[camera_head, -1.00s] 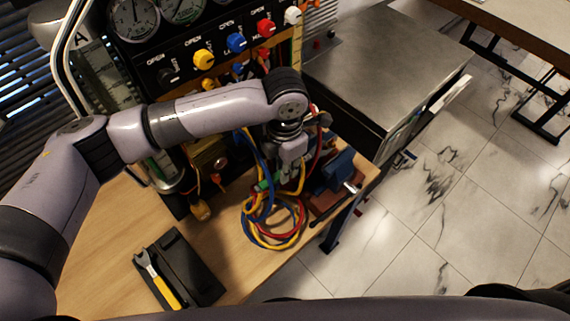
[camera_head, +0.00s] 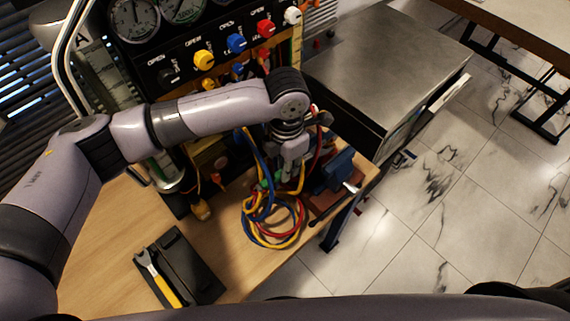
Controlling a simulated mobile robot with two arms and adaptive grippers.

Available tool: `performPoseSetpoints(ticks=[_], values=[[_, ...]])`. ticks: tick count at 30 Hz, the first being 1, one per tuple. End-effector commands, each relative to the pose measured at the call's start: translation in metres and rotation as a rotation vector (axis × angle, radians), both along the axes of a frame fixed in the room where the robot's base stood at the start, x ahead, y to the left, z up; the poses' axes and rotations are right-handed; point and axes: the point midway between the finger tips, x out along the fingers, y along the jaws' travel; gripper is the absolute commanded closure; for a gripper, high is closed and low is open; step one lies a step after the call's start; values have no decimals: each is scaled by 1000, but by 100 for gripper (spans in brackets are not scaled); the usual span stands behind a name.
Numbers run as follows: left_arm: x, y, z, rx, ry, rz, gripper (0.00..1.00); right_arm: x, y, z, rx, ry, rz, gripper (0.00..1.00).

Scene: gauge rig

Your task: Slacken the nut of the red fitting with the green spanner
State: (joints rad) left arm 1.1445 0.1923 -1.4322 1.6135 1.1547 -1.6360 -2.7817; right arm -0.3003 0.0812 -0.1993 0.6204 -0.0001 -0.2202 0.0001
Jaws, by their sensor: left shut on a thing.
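My left gripper (camera_head: 287,174) reaches down in front of the panel, above the coiled hoses, with its fingers shut. A small green piece (camera_head: 265,184), which looks like part of the green spanner, shows at the left of its fingertips. The rest of the spanner is hidden by the gripper and hoses. The red knob (camera_head: 266,28) is on the panel above my arm. The red fitting's nut cannot be made out; my forearm and wrist cover much of the area under the knobs. My right gripper is out of view.
Blue, yellow and red hoses (camera_head: 273,243) lie coiled on the wooden bench (camera_head: 110,235). A blue vise (camera_head: 335,170) stands close at the gripper's right. A yellow-handled spanner (camera_head: 160,280) lies on a black tray (camera_head: 198,262). A metal cart (camera_head: 385,65) stands at the right.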

Motion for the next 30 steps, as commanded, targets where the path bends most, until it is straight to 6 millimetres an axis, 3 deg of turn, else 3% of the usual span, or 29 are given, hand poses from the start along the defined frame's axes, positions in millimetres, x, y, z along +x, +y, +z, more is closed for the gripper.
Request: performPoseSetpoints(ticks=[30], values=[[9,-15,1,-2,-1,-1,100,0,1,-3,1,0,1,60]])
